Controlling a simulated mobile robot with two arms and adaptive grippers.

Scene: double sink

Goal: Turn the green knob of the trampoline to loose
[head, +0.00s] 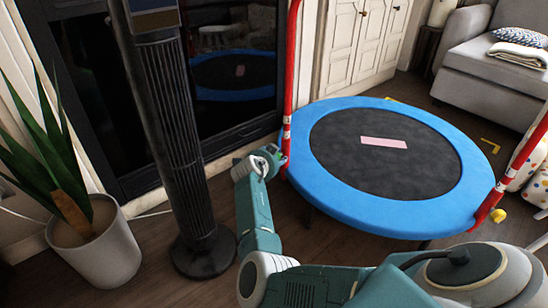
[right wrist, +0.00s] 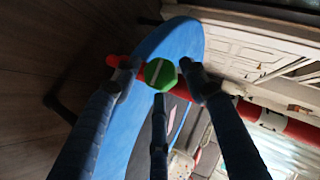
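The trampoline (head: 330,175) has a blue rim, a black mat and red posts. Its green knob (right wrist: 160,74) faces the right wrist camera, with a pale slot running diagonally across it. It sits on the red post (head: 288,90), the left one in the head view, where my gripper hides it. My right gripper (head: 276,156) reaches that post near the rim. In the right wrist view its fingertips (right wrist: 160,78) stand on both sides of the knob, spread, with narrow gaps; contact is unclear. My left gripper is not in view.
A dark tower fan (head: 165,130) and a potted plant (head: 95,245) stand left of my arm. A dark glass-fronted cabinet (head: 235,75) is behind. A yellow knob (head: 498,215) is on the right post. A grey sofa (head: 480,70) is at the back right.

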